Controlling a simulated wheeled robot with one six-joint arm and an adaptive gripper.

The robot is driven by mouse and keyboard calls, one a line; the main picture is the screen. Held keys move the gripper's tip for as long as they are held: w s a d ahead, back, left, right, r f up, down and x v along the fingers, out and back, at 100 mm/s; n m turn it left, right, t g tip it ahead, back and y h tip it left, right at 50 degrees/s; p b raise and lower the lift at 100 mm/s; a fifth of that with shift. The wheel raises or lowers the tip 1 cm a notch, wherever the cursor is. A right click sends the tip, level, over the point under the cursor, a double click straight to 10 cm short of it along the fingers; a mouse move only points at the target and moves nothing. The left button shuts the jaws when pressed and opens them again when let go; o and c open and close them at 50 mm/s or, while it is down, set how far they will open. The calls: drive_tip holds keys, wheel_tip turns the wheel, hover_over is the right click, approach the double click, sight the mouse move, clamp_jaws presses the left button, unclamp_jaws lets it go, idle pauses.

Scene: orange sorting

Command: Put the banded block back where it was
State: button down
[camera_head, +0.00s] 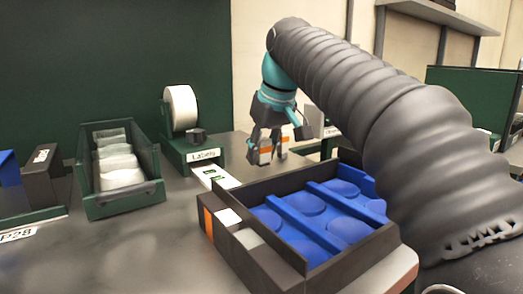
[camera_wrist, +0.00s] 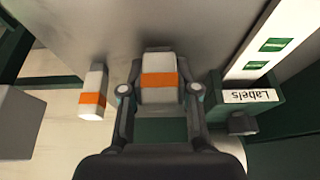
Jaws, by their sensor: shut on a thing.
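A white block with an orange band (camera_wrist: 158,92) is between the fingers of my gripper (camera_wrist: 160,92) in the wrist view. The gripper is shut on it. In the head view my gripper (camera_head: 267,148) hangs beyond the tray, with the held block (camera_head: 265,153) low between its fingers. A second white block with an orange band (camera_wrist: 93,95) stands apart, to the left of the gripper in the wrist view. In the head view the gripper mostly covers that area. I cannot tell whether the held block touches the surface below.
A dark tray (camera_head: 262,262) with a blue dimpled insert is in front, an orange mark on its corner. A label dispenser (camera_head: 204,156) stands just left of my gripper. A green bin (camera_head: 126,200) with pale packets is further left. Bare grey tabletop (camera_head: 130,250) lies at front left.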

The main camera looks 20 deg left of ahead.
drive_tip(key=shift+f, duration=0.4)
idle(0.3)
drive_tip(key=shift+c, duration=1.9)
unclamp_jaws()
drive_tip(key=shift+r, duration=0.1)
drive_tip(key=shift+r+p, duration=1.35)
drive_tip(key=shift+r, duration=2.55)
